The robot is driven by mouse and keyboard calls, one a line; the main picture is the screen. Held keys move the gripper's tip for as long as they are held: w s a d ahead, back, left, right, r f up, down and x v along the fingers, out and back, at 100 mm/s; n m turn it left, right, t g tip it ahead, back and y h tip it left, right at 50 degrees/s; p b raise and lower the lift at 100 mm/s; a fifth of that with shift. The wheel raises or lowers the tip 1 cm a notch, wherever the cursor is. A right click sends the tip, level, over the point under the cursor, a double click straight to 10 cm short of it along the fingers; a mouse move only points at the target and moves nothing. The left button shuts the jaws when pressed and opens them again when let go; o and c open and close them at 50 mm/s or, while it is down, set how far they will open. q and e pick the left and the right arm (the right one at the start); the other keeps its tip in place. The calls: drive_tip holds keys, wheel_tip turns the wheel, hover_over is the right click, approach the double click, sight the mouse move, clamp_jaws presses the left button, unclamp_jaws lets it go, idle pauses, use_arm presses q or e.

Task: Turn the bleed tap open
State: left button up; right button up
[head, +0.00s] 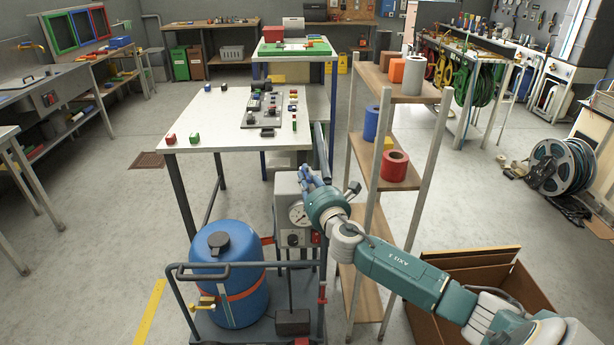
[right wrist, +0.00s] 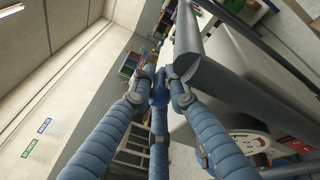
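A blue tank (head: 228,272) with a dark cap stands on a wheeled cart at the bottom centre. A small brass-yellow tap (head: 204,303) sticks out low at its left front; I cannot tell whether it is the bleed tap or how it is turned. Beside the tank stands a grey box (head: 287,186) with a round dial gauge (head: 298,213); the gauge also shows in the right wrist view (right wrist: 248,144). My right gripper (head: 308,176) is at the box's upper right. Its blue fingers (right wrist: 158,84) converge beside a thick grey bar; whether they hold something is unclear. My left gripper is out of view.
The cart's dark rail (head: 230,265) runs around the tank. A white table (head: 215,120) with small parts stands behind. A wooden shelf rack (head: 400,95) with coloured rolls is close to my right arm. An open brown box (head: 475,265) lies under that arm. The floor at left is clear.

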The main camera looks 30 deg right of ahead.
drive_tip(key=o, duration=0.3)
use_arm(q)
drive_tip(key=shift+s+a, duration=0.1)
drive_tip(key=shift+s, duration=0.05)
use_arm(e)
drive_tip(key=shift+w+a+h, duration=0.1)
drive_tip(key=shift+h, duration=0.2)
